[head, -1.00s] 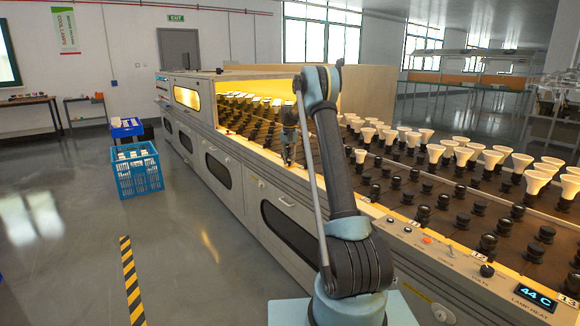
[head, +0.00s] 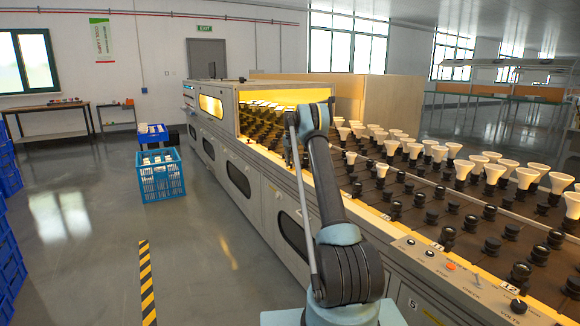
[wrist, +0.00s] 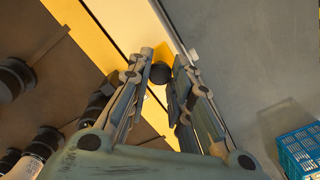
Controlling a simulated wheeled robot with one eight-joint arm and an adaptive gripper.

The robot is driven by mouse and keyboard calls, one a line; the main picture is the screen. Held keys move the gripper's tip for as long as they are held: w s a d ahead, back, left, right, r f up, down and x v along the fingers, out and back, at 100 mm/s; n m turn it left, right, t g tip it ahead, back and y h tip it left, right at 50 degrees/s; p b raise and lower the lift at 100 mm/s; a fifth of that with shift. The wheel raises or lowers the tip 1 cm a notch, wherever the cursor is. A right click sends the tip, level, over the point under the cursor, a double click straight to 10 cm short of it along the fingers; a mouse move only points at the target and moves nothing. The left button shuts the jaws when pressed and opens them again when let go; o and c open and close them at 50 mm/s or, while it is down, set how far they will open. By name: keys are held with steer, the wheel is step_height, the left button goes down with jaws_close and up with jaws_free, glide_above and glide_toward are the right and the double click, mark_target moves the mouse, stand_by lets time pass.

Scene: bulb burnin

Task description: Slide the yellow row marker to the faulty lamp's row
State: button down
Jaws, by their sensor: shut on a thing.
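My gripper (wrist: 160,75) is shut on a small dark knob (wrist: 159,73) at the rack's lit yellow edge in the wrist view. In the head view my gripper (head: 290,152) is small and partly behind my arm, at the aisle-side edge of the burn-in rack (head: 262,198). White lamps (head: 528,177) stand in rows of dark sockets. I cannot tell which lamp is faulty.
A blue crate (head: 160,185) with white items stands on the floor left of the rack, and its twin view shows lower right in the wrist view (wrist: 305,150). A control panel (head: 465,275) is at the near right. The aisle floor is clear around a striped line (head: 147,285).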

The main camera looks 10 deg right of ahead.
steer(key=shift+w+a, duration=0.3)
steer(key=shift+a, duration=0.05)
steer(key=c, duration=1.4)
jaws_free()
steer(key=shift+d, duration=0.15)
steer(key=shift+r, duration=5.95)
